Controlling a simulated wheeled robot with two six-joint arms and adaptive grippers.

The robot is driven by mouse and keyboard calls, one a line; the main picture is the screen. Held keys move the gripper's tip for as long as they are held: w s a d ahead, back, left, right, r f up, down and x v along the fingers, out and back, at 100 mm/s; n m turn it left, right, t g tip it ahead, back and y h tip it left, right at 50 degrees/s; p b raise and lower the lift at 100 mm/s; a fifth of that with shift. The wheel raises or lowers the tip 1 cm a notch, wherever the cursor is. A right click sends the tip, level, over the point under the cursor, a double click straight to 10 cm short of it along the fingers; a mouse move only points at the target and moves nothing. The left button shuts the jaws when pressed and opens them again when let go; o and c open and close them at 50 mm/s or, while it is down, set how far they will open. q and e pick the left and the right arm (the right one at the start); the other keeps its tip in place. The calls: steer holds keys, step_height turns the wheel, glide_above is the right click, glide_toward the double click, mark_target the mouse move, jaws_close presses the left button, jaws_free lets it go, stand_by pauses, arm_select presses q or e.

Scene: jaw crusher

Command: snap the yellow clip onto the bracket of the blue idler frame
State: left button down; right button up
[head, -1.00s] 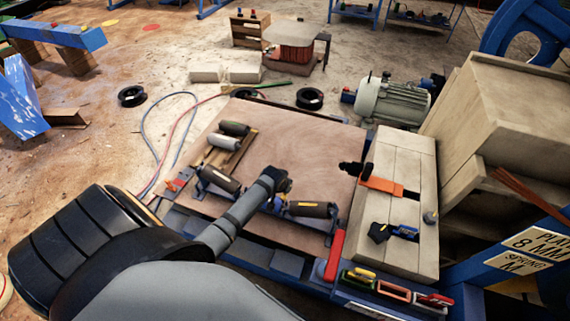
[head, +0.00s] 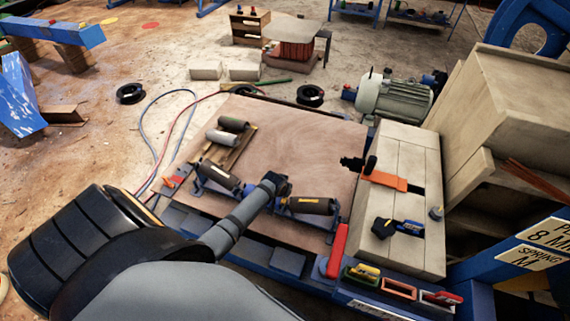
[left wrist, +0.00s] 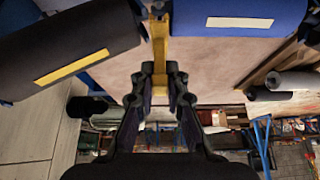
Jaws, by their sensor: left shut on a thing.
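The blue idler frame (head: 285,207) lies on the bench, with dark rollers (head: 312,205) on both sides of my left gripper (head: 273,182). In the left wrist view the left gripper (left wrist: 160,80) has its fingers close on either side of the yellow clip (left wrist: 159,45), which reaches up past the fingertips towards a blue beam (left wrist: 240,18) with a white label. A black roller (left wrist: 65,58) with a yellow label is to the left. In the head view the clip is hidden by the gripper. I cannot tell whether the clip touches the bracket. My right gripper is not in view.
A brown board (head: 300,135) covers the bench behind the frame. Two loose grey rollers (head: 232,125) lie at its left. A red handle (head: 337,250) stands up to the right, near small bins (head: 398,288). Orange and blue tools lie on the pale planks (head: 405,155).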

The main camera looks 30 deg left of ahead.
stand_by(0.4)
arm_select(q)
steer(key=shift+p, duration=0.3)
stand_by(0.5)
steer(key=shift+p, duration=0.55)
steer(key=shift+f+b, duration=0.9)
steer(key=shift+f, duration=0.5)
steer(key=shift+r, duration=0.2)
steer(key=shift+r+p, duration=1)
steer(key=shift+p, duration=0.25)
